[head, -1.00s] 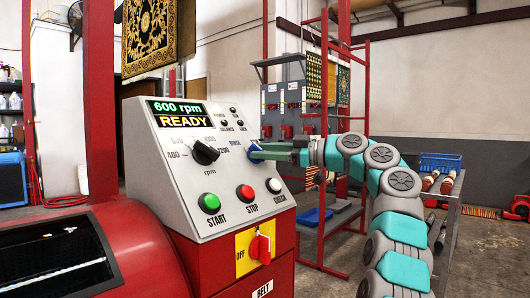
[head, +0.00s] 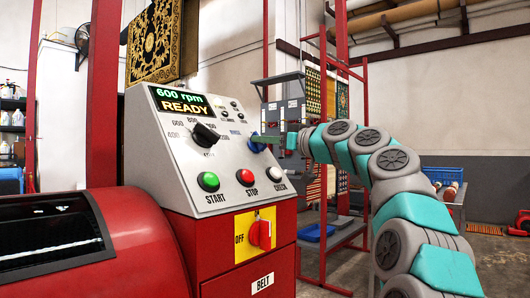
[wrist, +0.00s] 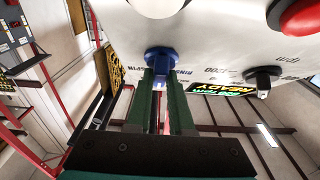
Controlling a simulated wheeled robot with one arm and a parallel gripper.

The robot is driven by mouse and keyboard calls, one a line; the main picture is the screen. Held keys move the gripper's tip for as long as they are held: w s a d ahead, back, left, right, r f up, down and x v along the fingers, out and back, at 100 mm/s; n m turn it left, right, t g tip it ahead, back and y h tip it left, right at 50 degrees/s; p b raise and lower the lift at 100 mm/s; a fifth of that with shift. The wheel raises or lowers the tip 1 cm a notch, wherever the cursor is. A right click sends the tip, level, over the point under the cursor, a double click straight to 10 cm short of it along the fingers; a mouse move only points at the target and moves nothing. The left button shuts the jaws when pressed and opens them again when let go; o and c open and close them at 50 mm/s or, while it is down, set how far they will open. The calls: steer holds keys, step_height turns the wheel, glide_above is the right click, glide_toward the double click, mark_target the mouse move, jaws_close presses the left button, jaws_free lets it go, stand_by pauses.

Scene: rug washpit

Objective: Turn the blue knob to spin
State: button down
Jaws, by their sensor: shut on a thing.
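The blue knob (head: 257,147) sits on the right side of the sloped grey control panel (head: 185,192). My gripper (head: 266,140) reaches it from the right. In the wrist view the blue knob (wrist: 161,58) is between the tips of my gripper (wrist: 161,76), whose green fingers are shut on it. Labels printed around the knob are partly hidden, and I cannot tell which one it points to. The panel display (head: 182,101) reads "600 rpm READY".
A black rpm dial (head: 205,135) is left of the knob. Below are a green START button (head: 208,181), red STOP button (head: 245,177) and white CHECK button (head: 280,175). A red switch (head: 261,234) sits lower. A red drum machine (head: 130,235) stands left.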

steer(key=m+t+h, duration=0.1)
steer(key=m+t+h+p, duration=0.1)
steer(key=m, duration=0.1)
steer(key=shift+s+a+m, duration=0.2)
steer(key=shift+m, duration=0.1)
steer(key=m+t+h+p, duration=0.1)
steer(key=m+h+p, duration=0.1)
steer(key=shift+r+m, duration=0.2)
steer(key=shift+m, duration=0.2)
steer(key=shift+f+m+h+p, duration=0.1)
steer(key=shift+m+h+p, duration=0.4)
steer(key=shift+m+p, duration=0.3)
steer(key=shift+f+t, duration=0.15)
steer(key=shift+t, duration=0.15)
steer(key=c, duration=0.8)
jaws_free()
steer(key=shift+w, duration=0.1)
